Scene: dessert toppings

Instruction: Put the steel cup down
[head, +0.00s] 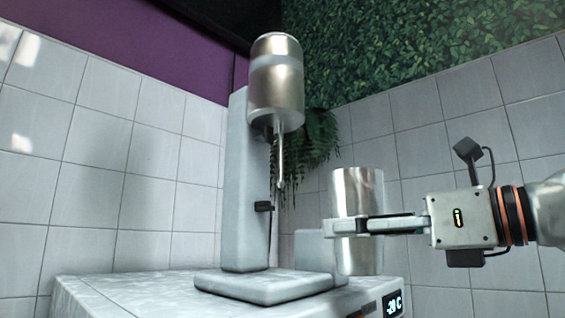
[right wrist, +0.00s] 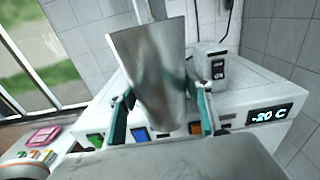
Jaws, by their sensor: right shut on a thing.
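The steel cup (head: 358,187) is a shiny, tall metal cup, held upright in the head view, in front of the white counter's right part. My right gripper (head: 330,227) comes in from the right and is shut around the cup's middle. In the right wrist view the cup (right wrist: 153,75) stands between the two fingers (right wrist: 160,112) and hides part of the counter behind it. I cannot tell from these views whether its bottom touches anything; it appears to be in the air. My left gripper is not in view.
A drink mixer (head: 277,85) with a thin spindle stands on the white freezer counter (head: 120,290); its flat base (head: 265,287) lies left of the cup. A -20 C display (right wrist: 269,115) is on the front. A pink item (right wrist: 42,137) lies at far left. Tiled walls close the corner.

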